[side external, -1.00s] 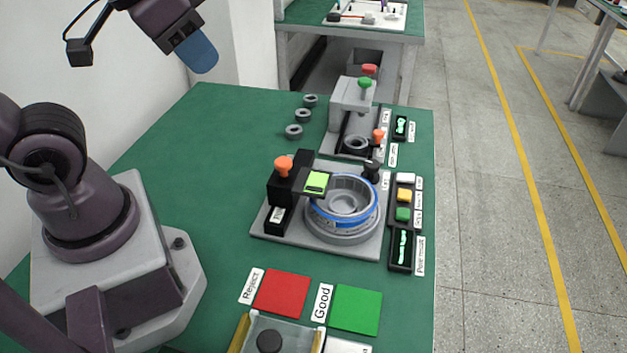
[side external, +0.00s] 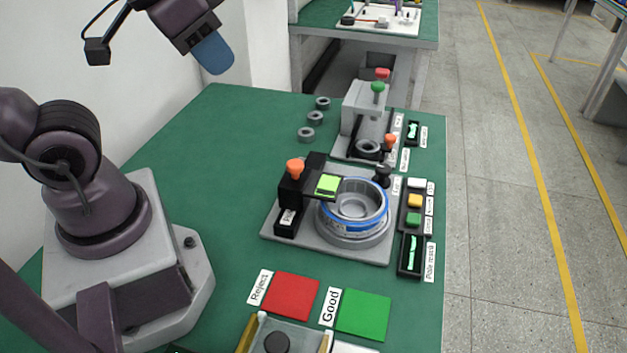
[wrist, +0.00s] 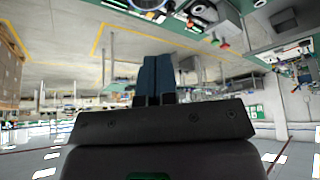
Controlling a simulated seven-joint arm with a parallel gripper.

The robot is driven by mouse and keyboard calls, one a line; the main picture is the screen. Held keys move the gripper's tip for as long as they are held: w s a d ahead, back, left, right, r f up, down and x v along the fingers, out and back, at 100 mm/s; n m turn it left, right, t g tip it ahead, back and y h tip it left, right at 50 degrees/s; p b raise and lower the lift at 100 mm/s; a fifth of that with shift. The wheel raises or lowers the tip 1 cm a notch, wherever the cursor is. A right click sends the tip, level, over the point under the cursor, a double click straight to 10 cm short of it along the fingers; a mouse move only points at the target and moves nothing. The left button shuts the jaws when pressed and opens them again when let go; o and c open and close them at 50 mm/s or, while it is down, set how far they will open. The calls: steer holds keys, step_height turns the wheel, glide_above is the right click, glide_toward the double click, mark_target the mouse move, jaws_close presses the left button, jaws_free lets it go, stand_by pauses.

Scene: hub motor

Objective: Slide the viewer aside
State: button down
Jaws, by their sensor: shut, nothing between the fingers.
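The viewer is a dark arm with a yellow-green window (side external: 328,184), reaching from a black block with an orange knob (side external: 295,166) over the left rim of a grey hub motor ring (side external: 353,208) with a blue band. The ring sits on a grey base plate (side external: 378,255). My gripper (side external: 214,58) is high above the table's back left, well apart from the viewer and touching nothing. Its blue fingers (wrist: 157,80) are together and empty in the wrist view. The far side of the black block is hidden.
Red (side external: 291,296) and green (side external: 363,315) pads labelled Reject and Good lie in front. A button panel (side external: 414,205) stands right of the plate. Several small grey rings (side external: 313,118) and a grey press (side external: 364,110) are behind. Green table left of the plate is clear.

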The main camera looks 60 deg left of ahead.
steer(key=c, duration=1.3)
jaws_free()
steer(key=shift+w+a+f, duration=0.1)
steer(key=shift+f, duration=0.15)
steer(key=o, duration=0.5)
steer(key=shift+w+a+f+g, duration=0.25)
steer(key=shift+w+f+g, duration=0.5)
steer(key=shift+f, duration=0.25)
steer(key=g, duration=0.4)
glide_toward(295, 163)
step_height(295, 163, down, 9)
steer(key=shift+f, duration=0.15)
steer(key=shift+c, duration=0.3)
